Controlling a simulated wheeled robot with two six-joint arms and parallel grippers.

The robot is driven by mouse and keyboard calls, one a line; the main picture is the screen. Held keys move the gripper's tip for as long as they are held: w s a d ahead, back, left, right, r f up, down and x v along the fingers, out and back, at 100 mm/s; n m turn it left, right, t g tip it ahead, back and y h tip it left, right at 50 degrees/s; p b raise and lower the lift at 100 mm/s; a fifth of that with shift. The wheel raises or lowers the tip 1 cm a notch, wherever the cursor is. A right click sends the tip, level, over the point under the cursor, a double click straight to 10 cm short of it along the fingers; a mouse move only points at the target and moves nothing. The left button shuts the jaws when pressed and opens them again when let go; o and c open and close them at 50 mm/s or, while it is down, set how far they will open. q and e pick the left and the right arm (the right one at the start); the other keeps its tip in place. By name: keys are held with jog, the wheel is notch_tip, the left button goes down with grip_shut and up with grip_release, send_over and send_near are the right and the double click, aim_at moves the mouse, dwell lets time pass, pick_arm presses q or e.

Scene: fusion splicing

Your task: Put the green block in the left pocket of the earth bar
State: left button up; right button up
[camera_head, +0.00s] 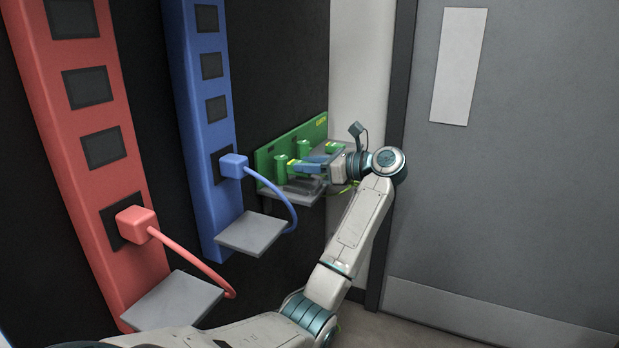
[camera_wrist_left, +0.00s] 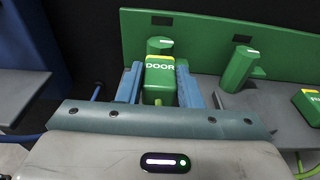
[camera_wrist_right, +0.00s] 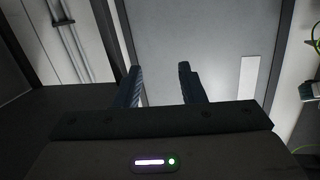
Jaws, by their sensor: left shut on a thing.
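My left gripper (camera_wrist_left: 160,88) is shut on a green block (camera_wrist_left: 159,82) with a yellow stripe and the word DOOR. In the head view the left gripper (camera_head: 312,166) is at the green earth bar (camera_head: 290,139); the bar also shows in the left wrist view (camera_wrist_left: 205,30). The held block is in front of the left green post (camera_wrist_left: 160,44); I cannot tell whether they touch. A second green post (camera_wrist_left: 239,68) stands to the right. My right gripper (camera_wrist_right: 160,88) is open and empty, facing the grey door.
Another green block (camera_wrist_left: 308,104) with a yellow stripe lies on the grey shelf (camera_wrist_left: 265,122), right of the posts. A blue bar (camera_head: 208,110) and a red bar (camera_head: 85,130) with plugged cables stand left, each with a grey shelf. A grey door (camera_head: 510,170) is at right.

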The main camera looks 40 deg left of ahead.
aim_at(309, 177)
pick_arm(q)
notch_tip(309, 177, down, 4)
jog(key=shift+r, duration=0.25)
pick_arm(e)
jog(key=shift+r, duration=0.15)
jog(key=shift+w+d+r+t, duration=0.1)
jog(key=shift+w+r+t, duration=0.1)
jog(key=shift+r+t, duration=0.25)
jog(key=shift+w+r+t, duration=0.2)
jog(key=shift+r+t, duration=0.05)
jog(key=shift+r, duration=0.25)
pick_arm(q)
jog(key=o, duration=1)
